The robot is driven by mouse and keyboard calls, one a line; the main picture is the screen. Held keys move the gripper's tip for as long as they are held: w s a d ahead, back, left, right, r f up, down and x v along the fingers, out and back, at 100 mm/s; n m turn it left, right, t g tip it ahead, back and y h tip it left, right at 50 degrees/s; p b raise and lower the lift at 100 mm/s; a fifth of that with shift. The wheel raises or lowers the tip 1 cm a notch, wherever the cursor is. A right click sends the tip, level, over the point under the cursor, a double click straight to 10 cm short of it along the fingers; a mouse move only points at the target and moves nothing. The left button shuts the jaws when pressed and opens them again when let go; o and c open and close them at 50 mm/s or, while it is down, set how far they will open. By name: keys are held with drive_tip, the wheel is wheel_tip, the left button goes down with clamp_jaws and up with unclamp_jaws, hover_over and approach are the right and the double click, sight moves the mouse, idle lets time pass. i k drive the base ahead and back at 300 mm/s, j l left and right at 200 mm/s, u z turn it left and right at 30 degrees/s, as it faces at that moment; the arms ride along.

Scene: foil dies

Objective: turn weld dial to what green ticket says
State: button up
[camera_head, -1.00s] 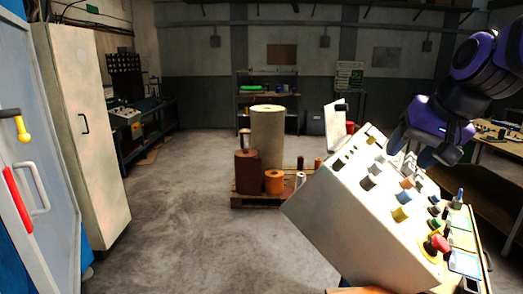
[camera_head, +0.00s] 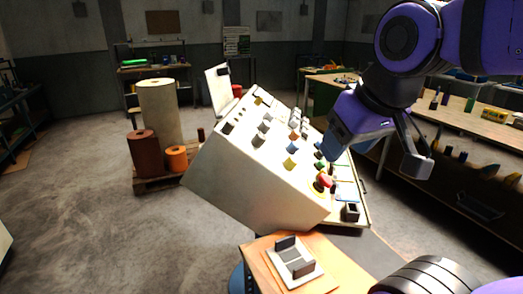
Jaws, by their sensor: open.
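A white sloped control console (camera_head: 245,188) stands in the middle, with several knobs on its tilted face. Labels are too small to read, so I cannot tell which knob is the weld dial. Small coloured cards lie on the ledge at the console's right edge; I cannot make out a green ticket among them. My gripper (camera_head: 378,158) is open and empty, above and to the right of the console, apart from the knobs.
A small wooden table (camera_head: 330,272) with a grey block fixture (camera_head: 293,258) is in front. A long workbench (camera_head: 450,112) with tools stands at right. A pallet of rolls (camera_head: 158,115) is behind the console at left. The floor at left is clear.

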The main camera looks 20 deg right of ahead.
sight(291, 162)
drive_tip(key=l, duration=0.45)
drive_tip(key=k+l+u, duration=0.15)
drive_tip(key=l, duration=0.7)
drive_tip(key=k+l+u, duration=0.1)
drive_tip(key=l, duration=0.3)
drive_tip(key=k+l+u, duration=0.1)
drive_tip(key=l, duration=0.3)
drive_tip(key=k+l, duration=0.1)
drive_tip(key=l, duration=0.35)
drive_tip(key=l+u, duration=0.5)
drive_tip(key=l, duration=1.4)
drive_tip(key=i+l, duration=0.15)
drive_tip(key=i+l+u, duration=0.1)
drive_tip(key=l, duration=0.3)
drive_tip(key=i+l, duration=0.1)
drive_tip(key=l, duration=0.15)
drive_tip(key=i+j+u, duration=0.15)
drive_tip(key=u, duration=0.3)
drive_tip(key=i+j+u, duration=0.2)
drive_tip(key=u, duration=0.2)
